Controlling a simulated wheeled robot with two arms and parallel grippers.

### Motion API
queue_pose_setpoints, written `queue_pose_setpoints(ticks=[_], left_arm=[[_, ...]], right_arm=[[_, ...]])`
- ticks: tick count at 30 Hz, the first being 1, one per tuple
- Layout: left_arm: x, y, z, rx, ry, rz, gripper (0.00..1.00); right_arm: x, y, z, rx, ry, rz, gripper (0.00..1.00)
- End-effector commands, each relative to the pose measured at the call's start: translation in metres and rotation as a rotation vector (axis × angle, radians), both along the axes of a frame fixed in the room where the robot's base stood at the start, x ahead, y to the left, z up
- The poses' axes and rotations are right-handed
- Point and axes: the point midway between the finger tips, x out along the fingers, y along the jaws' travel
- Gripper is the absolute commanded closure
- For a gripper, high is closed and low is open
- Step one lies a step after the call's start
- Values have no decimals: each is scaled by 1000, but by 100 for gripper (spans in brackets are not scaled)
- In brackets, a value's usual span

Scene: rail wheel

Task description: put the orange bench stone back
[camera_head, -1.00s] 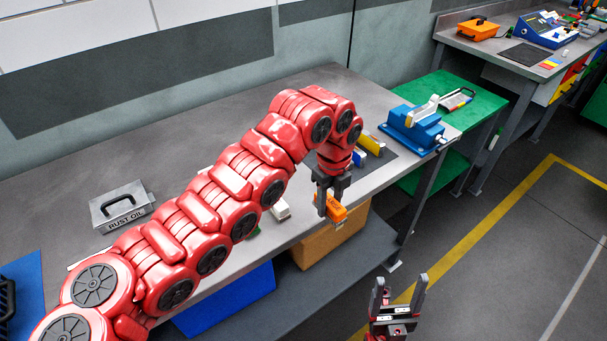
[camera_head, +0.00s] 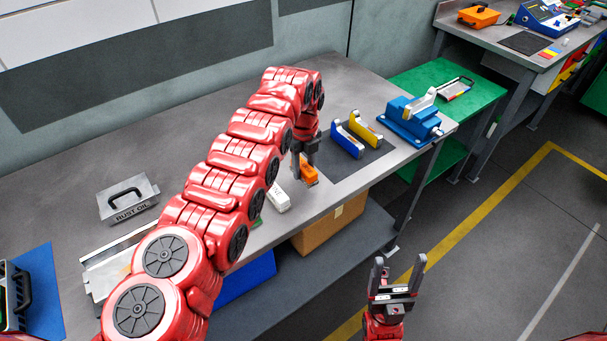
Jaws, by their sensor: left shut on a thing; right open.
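The orange bench stone (camera_head: 309,173) is held in my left gripper (camera_head: 303,176), low over the front part of the grey workbench, beside the left edge of a dark mat (camera_head: 365,165). I cannot tell whether the stone touches the bench. A white block (camera_head: 278,197) lies just left of it on the bench. A bit of green (camera_head: 257,222) shows further left, mostly hidden by my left arm. My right gripper (camera_head: 398,277) is open and empty, out in front of the bench over the floor.
A blue holder (camera_head: 347,142) and a yellow one (camera_head: 366,130) stand on the mat. A blue vise (camera_head: 413,120) is at the bench's right end. A grey rust oil box (camera_head: 128,200) and a partly hidden light tray (camera_head: 103,272) are at left. A cardboard box (camera_head: 325,228) sits below.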

Motion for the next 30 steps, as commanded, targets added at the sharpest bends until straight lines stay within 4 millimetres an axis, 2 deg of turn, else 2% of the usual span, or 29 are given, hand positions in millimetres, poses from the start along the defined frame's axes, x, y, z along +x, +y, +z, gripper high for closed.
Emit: queue_pose_setpoints(ticks=[3, 7, 20, 21, 25, 26, 30], left_arm=[[-2, 0, -16, 2, 6, -2, 100], [0, 0, -32, 1, 1, 0, 100], [0, 0, -39, 0, -1, 1, 100], [0, 0, -38, 0, -1, 0, 53], [0, 0, -37, 0, -1, 1, 30], [0, 0, -37, 0, -1, 1, 27], [0, 0, -37, 1, -1, 1, 27]], right_arm=[[0, 0, 16, 0, 0, 0, 27], [0, 0, 15, 0, 0, 0, 27], [0, 0, 8, 0, 0, 0, 27], [0, 0, 9, 0, 0, 0, 27], [0, 0, 10, 0, 0, 0, 27], [0, 0, 10, 0, 0, 0, 27], [0, 0, 10, 0, 0, 0, 27]])
